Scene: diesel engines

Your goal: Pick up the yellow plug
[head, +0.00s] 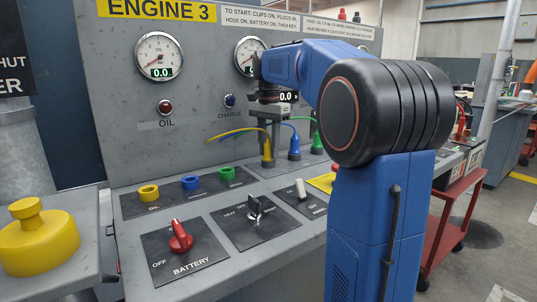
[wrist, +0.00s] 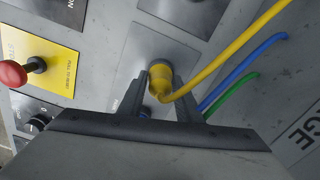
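The yellow plug (head: 267,150) stands upright on the sloping grey panel, with a yellow cable curving away from its top. It also shows in the wrist view (wrist: 160,77). My gripper (head: 266,130) points down over it, with one finger on each side of the plug. In the wrist view my gripper's fingertips (wrist: 161,80) flank the plug and look slightly apart from it, so the gripper appears open. Any contact lower down is hard to see.
A blue plug (head: 294,149) and a green plug (head: 317,143) stand just right of the yellow one. Yellow (head: 149,192), blue (head: 190,183) and green (head: 226,174) sockets lie to the left. A red battery switch (head: 180,237) and a black knob (head: 255,208) stick up in front.

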